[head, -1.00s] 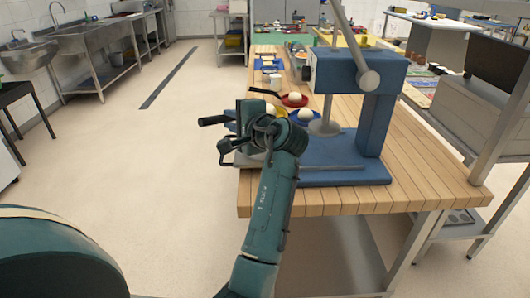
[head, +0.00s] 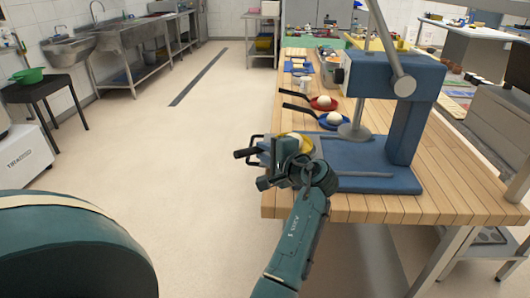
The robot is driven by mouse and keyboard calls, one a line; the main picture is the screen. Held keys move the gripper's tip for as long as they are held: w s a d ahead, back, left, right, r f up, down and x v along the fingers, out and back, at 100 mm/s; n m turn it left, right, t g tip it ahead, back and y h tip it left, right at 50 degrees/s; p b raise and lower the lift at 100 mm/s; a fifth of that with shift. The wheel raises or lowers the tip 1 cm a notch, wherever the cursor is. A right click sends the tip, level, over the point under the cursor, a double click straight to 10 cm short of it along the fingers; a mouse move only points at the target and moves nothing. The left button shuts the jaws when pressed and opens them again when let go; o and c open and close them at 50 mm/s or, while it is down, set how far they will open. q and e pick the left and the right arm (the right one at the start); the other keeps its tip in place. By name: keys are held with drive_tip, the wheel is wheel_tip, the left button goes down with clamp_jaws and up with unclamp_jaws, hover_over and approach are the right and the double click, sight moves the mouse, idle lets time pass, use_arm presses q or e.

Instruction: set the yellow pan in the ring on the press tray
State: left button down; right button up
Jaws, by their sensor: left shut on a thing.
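The yellow pan (head: 306,144) shows only in part behind my left gripper (head: 268,155), with a pale ball in it. Its dark handle sticks out to the left. My left gripper is shut on the yellow pan and holds it by the table's left edge, left of the press. The blue press (head: 408,120) stands on the table, with a grey round plate (head: 354,131) on its shaft above the blue press tray (head: 385,180). I cannot make out the ring. My right gripper is not in view.
A blue pan (head: 322,124) and a red pan (head: 321,106), each with a pale ball, lie behind the yellow pan, handles pointing left. The wooden table (head: 455,195) is bare right of the press. Open floor lies left.

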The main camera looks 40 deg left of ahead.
use_arm(q)
drive_tip(key=shift+r, duration=0.1)
drive_tip(key=c, duration=1.8)
unclamp_jaws()
drive_tip(key=shift+f, duration=0.2)
drive_tip(key=o, duration=0.5)
drive_tip(key=shift+c, duration=0.2)
drive_tip(key=shift+r, duration=0.2)
